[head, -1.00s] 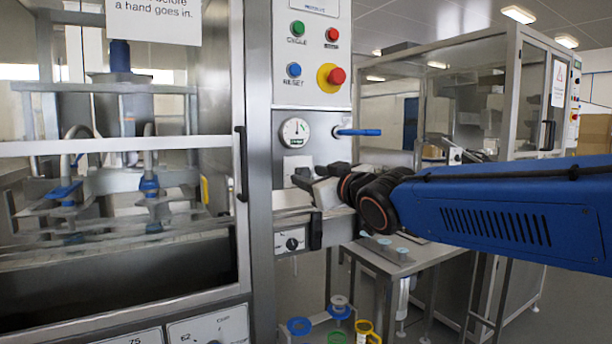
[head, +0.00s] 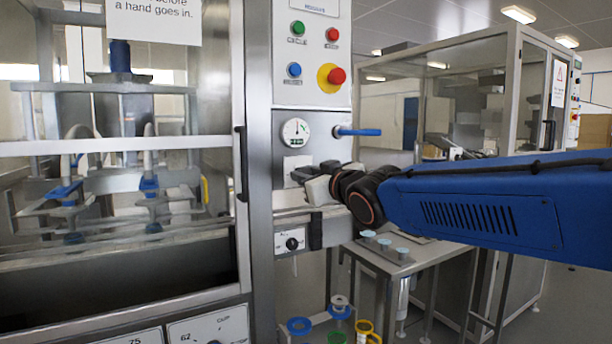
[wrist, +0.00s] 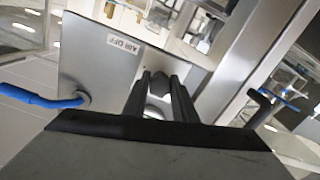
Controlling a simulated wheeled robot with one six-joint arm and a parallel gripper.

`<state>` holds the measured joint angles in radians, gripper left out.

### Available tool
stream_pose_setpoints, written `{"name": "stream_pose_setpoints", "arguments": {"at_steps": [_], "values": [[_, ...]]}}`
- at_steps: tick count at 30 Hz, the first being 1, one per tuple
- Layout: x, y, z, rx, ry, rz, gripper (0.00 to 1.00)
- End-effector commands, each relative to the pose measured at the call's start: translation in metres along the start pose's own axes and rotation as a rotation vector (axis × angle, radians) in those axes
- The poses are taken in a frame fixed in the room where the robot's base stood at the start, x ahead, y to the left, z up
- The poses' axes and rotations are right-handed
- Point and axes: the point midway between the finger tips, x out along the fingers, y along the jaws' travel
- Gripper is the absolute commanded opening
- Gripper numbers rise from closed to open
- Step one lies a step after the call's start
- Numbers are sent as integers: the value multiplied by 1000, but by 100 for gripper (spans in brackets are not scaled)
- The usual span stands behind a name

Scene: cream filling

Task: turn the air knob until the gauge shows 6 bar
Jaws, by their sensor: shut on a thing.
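My gripper (head: 306,179) is at the front of the machine's steel column, just below the round white gauge (head: 295,131). In the wrist view its two dark fingers (wrist: 163,92) are on either side of a dark round knob (wrist: 160,80), the air knob, and shut on it. In the head view the gripper hides most of the knob. The gauge needle points roughly upward, but the scale is too small to read.
A blue lever (head: 358,132) sticks out right of the gauge; it also shows in the wrist view (wrist: 38,98), near an "AIR OFF" label (wrist: 124,45). Buttons and a red stop button (head: 336,76) are above. A lower panel has another black knob (head: 291,243).

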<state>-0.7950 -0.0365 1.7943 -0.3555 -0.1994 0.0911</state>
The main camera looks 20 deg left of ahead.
Motion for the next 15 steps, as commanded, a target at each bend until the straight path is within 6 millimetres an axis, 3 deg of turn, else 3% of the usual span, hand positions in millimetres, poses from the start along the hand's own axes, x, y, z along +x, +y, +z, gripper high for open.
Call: {"name": "stream_pose_setpoints", "arguments": {"at_steps": [8,15], "values": [[0,0,0,79,0,0,2],[0,0,0,256,0,0,2]]}}
